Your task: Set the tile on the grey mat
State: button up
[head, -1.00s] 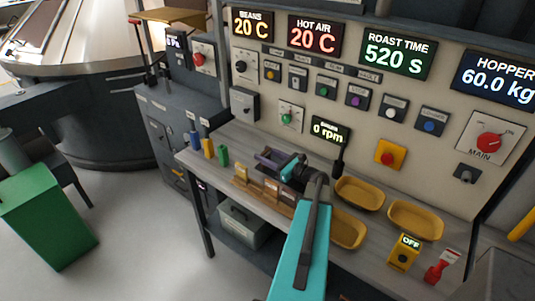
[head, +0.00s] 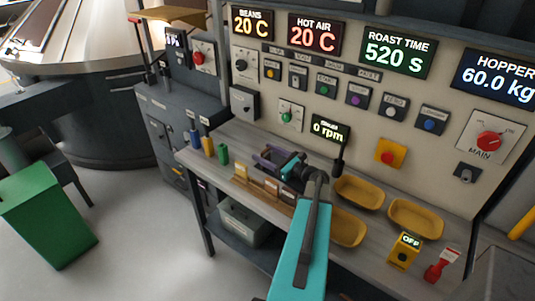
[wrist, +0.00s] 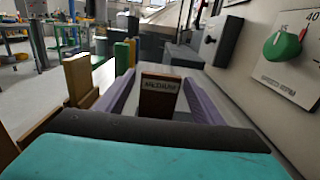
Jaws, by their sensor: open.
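A dark brown tile (wrist: 158,98) with a label that seems to read MEDIUM stands upright in the wrist view. My gripper (wrist: 160,80) is open, with its purple fingers on either side of the tile. I cannot tell whether either finger touches it. In the head view my gripper (head: 268,158) is low over the bench, behind a wooden rack (head: 258,187). The tile cannot be made out there behind the gripper. I cannot clearly pick out a grey mat from the grey bench top (head: 222,132).
The rack holds several pale blocks, one yellowish (head: 241,171). Blue, yellow and green (head: 223,154) pieces stand at the bench's left end. Yellow trays (head: 360,192) lie to the right. The control panel (head: 270,105) rises close behind the gripper.

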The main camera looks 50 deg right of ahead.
jog(key=shift+s+b, duration=0.3)
jog(key=shift+s, duration=0.1)
jog(key=shift+s+b, duration=1.2)
jog(key=shift+s, duration=2.15)
